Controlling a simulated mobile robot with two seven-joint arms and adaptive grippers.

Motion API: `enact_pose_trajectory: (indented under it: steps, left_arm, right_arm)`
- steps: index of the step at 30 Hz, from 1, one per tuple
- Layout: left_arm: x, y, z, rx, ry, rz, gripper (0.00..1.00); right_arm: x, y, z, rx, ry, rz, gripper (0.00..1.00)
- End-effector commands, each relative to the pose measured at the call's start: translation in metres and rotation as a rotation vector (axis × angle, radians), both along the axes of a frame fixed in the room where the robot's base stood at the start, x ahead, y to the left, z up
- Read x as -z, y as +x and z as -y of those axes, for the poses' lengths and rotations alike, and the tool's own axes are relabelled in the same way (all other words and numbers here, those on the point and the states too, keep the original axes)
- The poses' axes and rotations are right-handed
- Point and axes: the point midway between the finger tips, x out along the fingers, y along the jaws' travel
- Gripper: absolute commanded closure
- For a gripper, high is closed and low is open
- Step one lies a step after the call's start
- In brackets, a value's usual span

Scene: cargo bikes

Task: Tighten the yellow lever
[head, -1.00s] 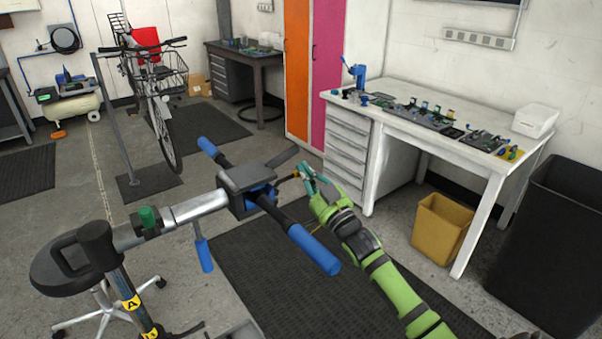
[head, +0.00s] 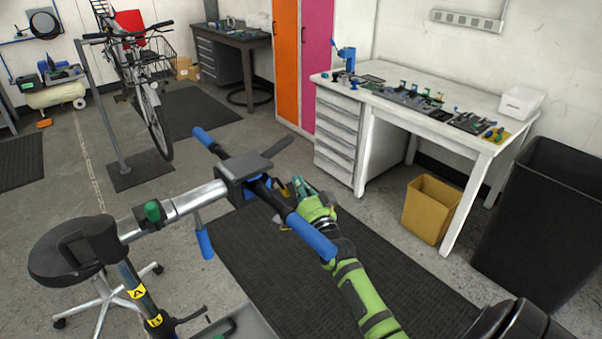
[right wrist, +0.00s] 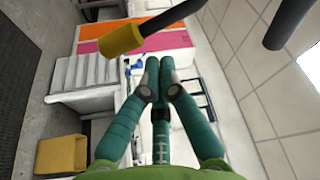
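The yellow lever (right wrist: 121,39) shows in the right wrist view as a yellow cylinder on a dark rod, up and left of my fingertips. In the head view a small yellow part of it (head: 284,190) shows beside the dark clamp head (head: 250,172), partly hidden. My right gripper (right wrist: 160,62) has its teal fingertips together with nothing visible between them. It appears apart from the lever in the wrist view. In the head view the gripper (head: 299,186) is close to the lever's right, behind the blue-gripped bar (head: 311,235). My left gripper is not in view.
A white workbench (head: 352,98) with tools stands behind on the right. A yellow bin (head: 430,208) and a black bin (head: 540,220) are beside it. A black stool (head: 75,250) is at left. The dark mat (head: 270,280) lies below the clamp. A dark bar (right wrist: 290,20) crosses the wrist view's top right.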

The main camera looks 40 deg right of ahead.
Motion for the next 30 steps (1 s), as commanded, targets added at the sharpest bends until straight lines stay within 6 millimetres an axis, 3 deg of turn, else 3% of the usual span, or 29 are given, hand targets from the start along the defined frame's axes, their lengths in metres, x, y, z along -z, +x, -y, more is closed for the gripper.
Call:
enact_pose_trajectory:
  steps: [5, 30]
  left_arm:
    - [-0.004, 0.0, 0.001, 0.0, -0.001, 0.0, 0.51]
    - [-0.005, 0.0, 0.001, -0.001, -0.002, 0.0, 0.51]
  right_arm:
    - [0.008, 0.0, -0.005, 0.001, 0.116, -0.001, 1.0]
    - [0.016, 0.0, -0.011, 0.001, 0.108, -0.002, 1.0]
